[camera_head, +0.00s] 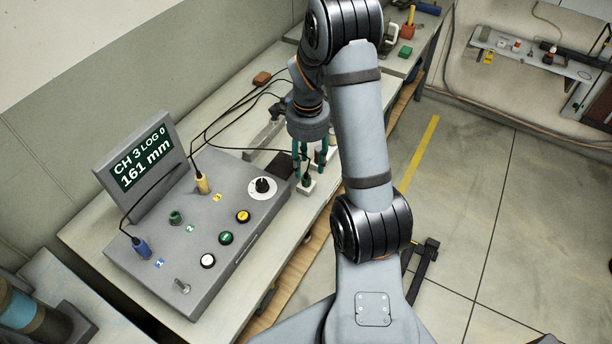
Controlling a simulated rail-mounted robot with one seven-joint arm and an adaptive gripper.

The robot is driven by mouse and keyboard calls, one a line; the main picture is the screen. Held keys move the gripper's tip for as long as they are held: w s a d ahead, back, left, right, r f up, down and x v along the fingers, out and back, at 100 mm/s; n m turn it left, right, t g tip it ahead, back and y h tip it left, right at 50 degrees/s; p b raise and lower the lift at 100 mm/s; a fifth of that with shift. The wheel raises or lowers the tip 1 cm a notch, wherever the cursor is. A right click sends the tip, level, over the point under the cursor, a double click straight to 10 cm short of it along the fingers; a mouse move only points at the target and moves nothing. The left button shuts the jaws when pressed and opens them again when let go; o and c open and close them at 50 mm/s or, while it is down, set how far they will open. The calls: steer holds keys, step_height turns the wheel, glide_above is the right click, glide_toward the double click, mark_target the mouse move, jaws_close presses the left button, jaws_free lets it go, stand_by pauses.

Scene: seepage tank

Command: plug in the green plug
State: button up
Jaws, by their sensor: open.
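The grey console (232,215) stands on the bench with a tilted display reading "CH 3 LOG 0, 161 mm". A blue plug (141,248) sits at position 1 and a yellow plug (202,184) at position 3. The green socket (176,217) at position 2 has no cable in it. My gripper (307,176) points down beyond the console's right side, fingers apart, over a small pale block (306,186). Something dark stands on the block between the fingers; I cannot tell whether it is the green plug. A black cable runs from behind the console toward the gripper.
The console front carries a dial (263,186), yellow, green and white buttons, and a toggle switch (182,286). A dark flat pad (279,163) lies beside my gripper. A brown block (262,78) lies farther back. The floor to the right is largely clear.

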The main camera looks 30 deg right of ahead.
mark_target(305, 174)
steer(key=f, duration=0.2)
steer(key=a+f+p, duration=0.1)
steer(key=f, duration=0.1)
steer(key=shift+d+f, duration=0.1)
steer(key=shift+f, duration=0.25)
steer(key=c, duration=1)
